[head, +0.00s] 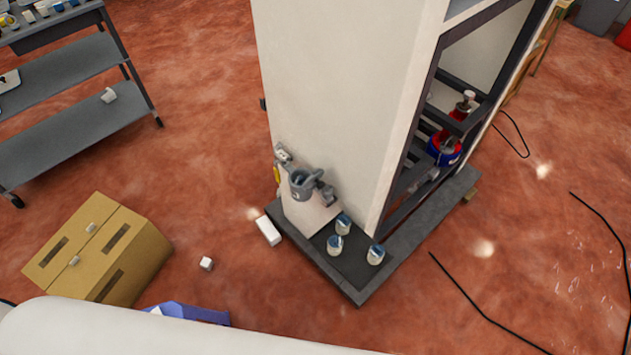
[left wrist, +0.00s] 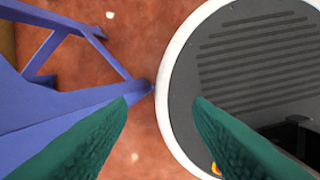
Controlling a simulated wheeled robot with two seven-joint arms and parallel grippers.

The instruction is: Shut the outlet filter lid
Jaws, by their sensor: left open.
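The dispenser is a tall white cabinet (head: 335,90) in the middle of the head view. A small grey outlet fitting (head: 302,184) sits low on its near corner, with a round cup-like top and grey parts sticking out to the right. It is too small to tell which part is the filter lid or how far it stands open. My left gripper (left wrist: 162,100) shows only in the left wrist view. Its two green fingers are wide apart with nothing held between them. The outlet is not in that view. My right gripper is in neither view.
Several small cups (head: 335,244) stand on the dark base (head: 353,283) below the outlet. A white block (head: 268,231) lies beside it. A cardboard box (head: 130,255) and grey shelves (head: 75,140) are at left. A blue frame (left wrist: 60,120) is near my left gripper. Cables lie at right.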

